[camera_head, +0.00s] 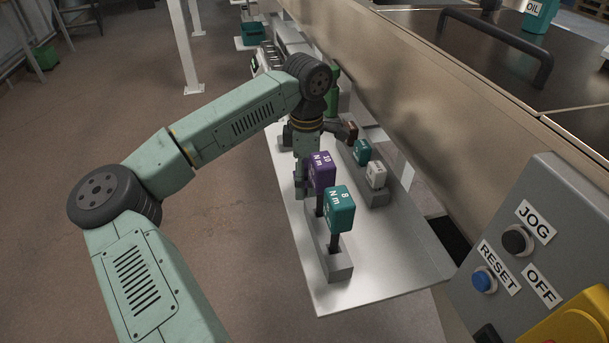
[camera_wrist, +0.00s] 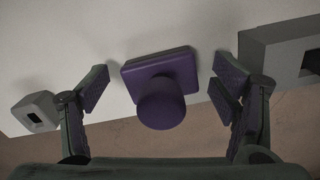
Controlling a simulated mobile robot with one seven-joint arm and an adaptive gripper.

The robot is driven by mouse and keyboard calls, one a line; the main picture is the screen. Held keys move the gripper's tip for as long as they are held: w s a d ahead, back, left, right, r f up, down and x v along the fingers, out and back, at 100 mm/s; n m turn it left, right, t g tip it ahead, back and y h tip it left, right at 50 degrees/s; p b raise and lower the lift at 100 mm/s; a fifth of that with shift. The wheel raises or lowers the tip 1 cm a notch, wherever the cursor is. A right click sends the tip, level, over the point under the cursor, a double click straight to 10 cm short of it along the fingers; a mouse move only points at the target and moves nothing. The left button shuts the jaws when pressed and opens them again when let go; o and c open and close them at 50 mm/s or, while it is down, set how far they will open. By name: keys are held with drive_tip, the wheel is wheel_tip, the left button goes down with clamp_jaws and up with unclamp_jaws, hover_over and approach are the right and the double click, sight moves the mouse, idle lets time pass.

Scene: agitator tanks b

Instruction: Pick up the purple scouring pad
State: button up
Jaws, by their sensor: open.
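The purple scouring pad (camera_wrist: 160,85) lies on the pale metal shelf in the wrist view. It has a flat rectangular base and a round knob that faces the camera. My gripper (camera_wrist: 160,92) is open, with one finger to the left of the pad and one to the right. Gaps show on both sides, and the fingers do not appear to touch it. I cannot tell how far the fingertips are above the shelf. In the head view my gripper (camera_head: 301,182) points down over the shelf's left side, and I cannot make out the pad there.
A grey rack with a purple 10 Nm block (camera_head: 322,170) and a teal 8 Nm block (camera_head: 340,208) stands close beside my gripper. A second rack (camera_head: 376,197) is behind it. The metal shelf (camera_head: 385,265) is clear at the front right. A control panel (camera_head: 560,230) stands right.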

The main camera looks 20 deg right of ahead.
sight(306, 163)
drive_tip(key=shift+f, duration=0.1)
drive_tip(key=c, duration=1.2)
wheel_tip(306, 163, up, 10)
drive_tip(key=shift+r+b, duration=0.1)
drive_tip(key=shift+b, duration=0.65)
drive_tip(key=o, duration=0.7)
drive_tip(key=c, duration=0.5)
